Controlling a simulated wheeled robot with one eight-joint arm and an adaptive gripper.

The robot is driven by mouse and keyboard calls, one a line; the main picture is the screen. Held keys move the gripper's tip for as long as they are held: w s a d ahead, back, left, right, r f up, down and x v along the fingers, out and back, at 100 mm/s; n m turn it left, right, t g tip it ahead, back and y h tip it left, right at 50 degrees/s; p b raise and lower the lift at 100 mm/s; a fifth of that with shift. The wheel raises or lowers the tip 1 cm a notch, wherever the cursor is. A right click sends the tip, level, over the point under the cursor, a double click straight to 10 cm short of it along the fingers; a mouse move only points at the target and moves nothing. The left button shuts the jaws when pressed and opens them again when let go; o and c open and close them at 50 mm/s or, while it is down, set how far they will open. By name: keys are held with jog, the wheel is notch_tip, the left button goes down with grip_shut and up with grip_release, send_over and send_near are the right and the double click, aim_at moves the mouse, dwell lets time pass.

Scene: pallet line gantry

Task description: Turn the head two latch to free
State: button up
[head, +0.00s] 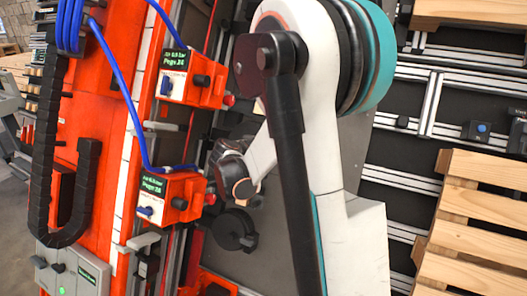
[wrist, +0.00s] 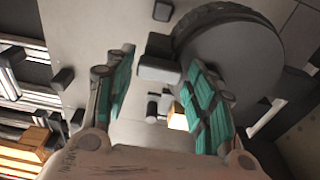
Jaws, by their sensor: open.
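Two orange head boxes with green-lettered displays show in the head view, an upper one (head: 190,77) and a lower one (head: 168,197). Each has a blue knob and a black knob; I cannot read which is head two or tell which part is its latch. My gripper (wrist: 160,61) is open in the wrist view, its teal-padded fingers apart. A grey block (wrist: 159,69) shows between the fingertips, beside a large dark disc (wrist: 240,55); I cannot tell whether they touch. In the head view my gripper is mostly hidden by my arm.
A dark round disc with a knob (head: 232,230) is below my wrist in the head view. Blue hoses (head: 118,75) run to the orange boxes. A black cable chain (head: 45,150) hangs at left. Wooden pallets (head: 478,210) lie at right on metal rails.

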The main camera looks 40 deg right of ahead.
jog(key=shift+d+f, duration=0.1)
jog(key=shift+d, duration=0.15)
jog(key=c, duration=0.8)
jog(key=shift+o, duration=0.2)
